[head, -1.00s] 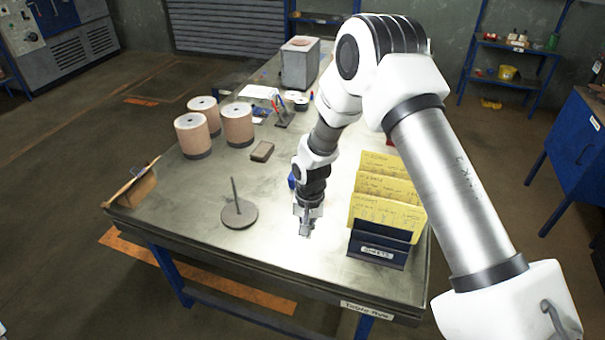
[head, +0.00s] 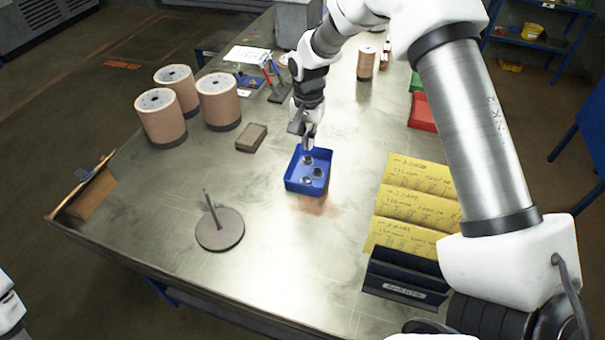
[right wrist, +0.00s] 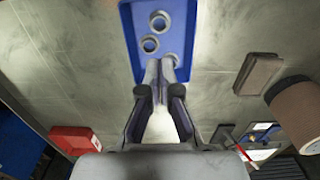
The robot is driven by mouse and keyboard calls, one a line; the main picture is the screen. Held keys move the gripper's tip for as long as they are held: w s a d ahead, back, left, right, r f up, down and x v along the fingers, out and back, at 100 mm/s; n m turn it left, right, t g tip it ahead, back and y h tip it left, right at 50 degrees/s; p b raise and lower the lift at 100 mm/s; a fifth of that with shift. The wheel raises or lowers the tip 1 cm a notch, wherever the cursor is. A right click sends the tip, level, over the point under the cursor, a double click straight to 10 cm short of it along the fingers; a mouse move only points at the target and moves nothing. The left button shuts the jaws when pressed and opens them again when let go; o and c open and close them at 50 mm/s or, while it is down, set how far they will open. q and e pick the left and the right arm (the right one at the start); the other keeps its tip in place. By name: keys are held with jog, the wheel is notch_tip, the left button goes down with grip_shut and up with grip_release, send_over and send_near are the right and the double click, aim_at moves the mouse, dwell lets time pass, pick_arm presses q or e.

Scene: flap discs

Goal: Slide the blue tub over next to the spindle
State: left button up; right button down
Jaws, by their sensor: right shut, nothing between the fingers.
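The blue tub (head: 308,171) sits on the metal table with several nuts or rings in it. The spindle (head: 220,229), a grey disc with an upright pin, stands nearer the front left, apart from the tub. My right gripper (head: 308,147) is shut and empty at the tub's far edge. In the right wrist view the shut fingertips (right wrist: 161,66) overlap the near end of the blue tub (right wrist: 128,38); whether they touch it I cannot tell. My left gripper is not in view; a bit of white at the lower left edge may be my left arm.
Bare table (head: 262,195) lies between tub and spindle. A small brown block (head: 251,138) and several tan disc stacks (head: 219,101) stand left of the tub. A red bin (head: 422,113) is at the right edge.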

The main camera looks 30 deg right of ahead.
aim_at(307, 176)
notch_tip(307, 176, down, 10)
jog(key=p, duration=0.3)
jog(key=shift+w+d+f, duration=0.1)
jog(key=shift+f, duration=0.1)
jog(key=s+a+p, duration=0.2)
jog(key=shift+s+a+f, duration=0.1)
jog(key=shift+a, duration=0.2)
jog(key=shift+s+a, duration=0.25)
jog(key=shift+s, duration=0.05)
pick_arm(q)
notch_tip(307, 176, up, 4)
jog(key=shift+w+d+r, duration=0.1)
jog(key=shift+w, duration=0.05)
pick_arm(e)
jog(key=shift+f, duration=0.1)
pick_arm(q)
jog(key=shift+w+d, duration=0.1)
pick_arm(e)
jog(key=shift+w+f, duration=0.1)
jog(key=shift+w, duration=0.05)
